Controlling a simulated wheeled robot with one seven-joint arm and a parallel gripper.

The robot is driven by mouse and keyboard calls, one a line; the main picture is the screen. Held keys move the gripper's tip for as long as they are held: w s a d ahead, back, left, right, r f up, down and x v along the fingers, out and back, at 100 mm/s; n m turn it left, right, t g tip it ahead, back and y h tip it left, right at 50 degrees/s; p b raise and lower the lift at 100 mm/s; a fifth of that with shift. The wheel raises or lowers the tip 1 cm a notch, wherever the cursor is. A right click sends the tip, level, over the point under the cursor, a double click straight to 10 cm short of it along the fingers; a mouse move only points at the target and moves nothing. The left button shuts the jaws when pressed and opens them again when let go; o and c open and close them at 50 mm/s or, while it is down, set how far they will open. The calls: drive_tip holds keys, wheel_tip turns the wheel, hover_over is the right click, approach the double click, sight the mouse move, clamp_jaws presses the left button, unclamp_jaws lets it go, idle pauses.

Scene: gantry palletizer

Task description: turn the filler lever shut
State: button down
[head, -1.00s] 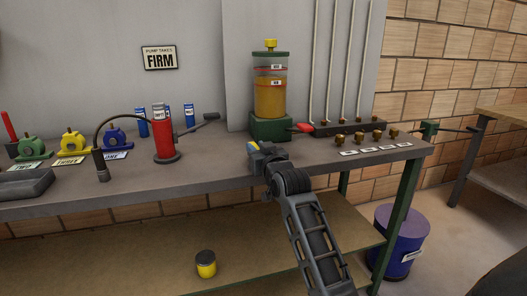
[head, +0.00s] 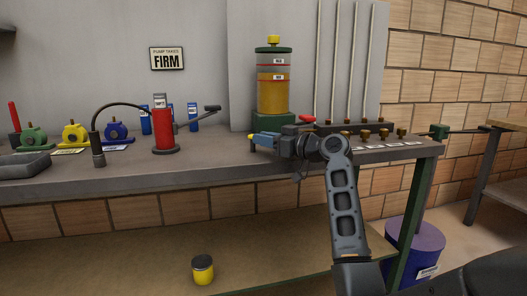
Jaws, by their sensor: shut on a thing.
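The filler lever has a red handle (head: 307,118), seen in the head view just right of the green foot of the clear tank (head: 271,94). The tank holds amber fluid. My gripper (head: 267,138) is over the bench front, in front of the tank foot and below and left of the red handle. It is shut on a small blue piece with a yellow tip that points left. The red handle appears clear of the jaws. My gripper and wrist hide the lever's lower part and part of the manifold.
A dark manifold (head: 326,128) with brass knobs (head: 383,134) and thin upright pipes stands to the right. A red cylinder pump (head: 164,130) with a hose stands left on the bench (head: 200,172). Blue cartridges stand behind it.

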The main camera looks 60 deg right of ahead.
drive_tip(key=shift+d+r+n+y+b, duration=0.15)
drive_tip(key=shift+r+n+y+b, duration=0.1)
drive_tip(key=shift+n+y+b, duration=0.2)
drive_tip(key=shift+r+y, duration=0.2)
drive_tip(key=shift+y, duration=0.05)
drive_tip(key=c, duration=1.2)
unclamp_jaws()
drive_tip(key=shift+o, duration=1.2)
drive_tip(key=shift+f, duration=0.25)
drive_tip(key=shift+s, duration=0.4)
drive_tip(key=shift+s+a+p, duration=0.15)
drive_tip(key=shift+s, duration=1.6)
drive_tip(key=shift+s+a+p, duration=0.15)
drive_tip(key=shift+s, duration=1.55)
drive_tip(key=shift+c, duration=0.2)
